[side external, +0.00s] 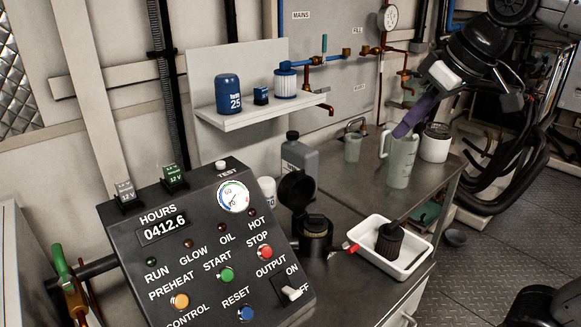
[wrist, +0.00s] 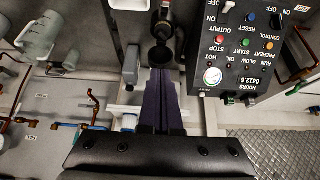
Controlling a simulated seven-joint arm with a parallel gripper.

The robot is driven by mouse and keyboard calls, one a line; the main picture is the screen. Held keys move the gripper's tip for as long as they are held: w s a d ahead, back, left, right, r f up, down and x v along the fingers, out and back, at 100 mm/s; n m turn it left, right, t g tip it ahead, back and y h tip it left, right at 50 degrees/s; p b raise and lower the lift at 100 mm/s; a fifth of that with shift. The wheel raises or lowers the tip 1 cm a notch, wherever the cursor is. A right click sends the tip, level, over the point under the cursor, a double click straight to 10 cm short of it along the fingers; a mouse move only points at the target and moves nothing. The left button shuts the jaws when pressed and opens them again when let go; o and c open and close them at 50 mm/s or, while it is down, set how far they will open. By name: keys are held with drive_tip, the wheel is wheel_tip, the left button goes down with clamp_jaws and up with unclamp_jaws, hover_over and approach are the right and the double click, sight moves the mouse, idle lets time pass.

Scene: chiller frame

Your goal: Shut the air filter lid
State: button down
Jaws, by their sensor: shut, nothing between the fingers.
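The air filter is a black round housing (side external: 315,237) on the steel bench, right of the control panel. Its black round lid (side external: 297,190) stands raised, tilted up and back from the housing on the wall side. In the wrist view the lid (wrist: 161,56) shows just past my fingertips, with the housing (wrist: 163,29) beyond it. My gripper (side external: 400,131) has purple fingers, shut and empty. In the side view it is up and to the right of the lid, clearly apart from it, and overlaps the jug's rim. The fingers also show in the wrist view (wrist: 160,72).
A translucent jug (side external: 400,160) and a white tub (side external: 436,143) stand at the back right. A grey bottle (side external: 299,158) stands behind the lid. A white tray (side external: 424,247) with a black filter lies right of the housing. The control panel (side external: 205,250) flanks its left.

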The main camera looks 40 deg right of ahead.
drive_tip(key=w+r, duration=0.3)
drive_tip(key=w, duration=0.9)
drive_tip(key=w+f+g, duration=0.1)
drive_tip(key=w+f, duration=0.2)
drive_tip(key=w, duration=0.5)
drive_tip(key=w+f+g, duration=0.1)
drive_tip(key=w+f, duration=0.3)
drive_tip(key=w, duration=0.3)
drive_tip(key=x, duration=1.7)
drive_tip(key=shift+g, duration=0.4)
drive_tip(key=shift+s+a+r, duration=0.1)
drive_tip(key=shift+s+r, duration=0.05)
drive_tip(key=shift+s, duration=0.6)
drive_tip(key=shift+s+a+r, duration=0.1)
drive_tip(key=shift+s+a, duration=0.05)
drive_tip(key=shift+s, duration=0.55)
drive_tip(key=shift+s+a+r, duration=0.1)
drive_tip(key=shift+s+r, duration=0.05)
drive_tip(key=shift+s, duration=0.6)
drive_tip(key=shift+s+r+t, duration=0.15)
drive_tip(key=shift+s+t, duration=0.15)
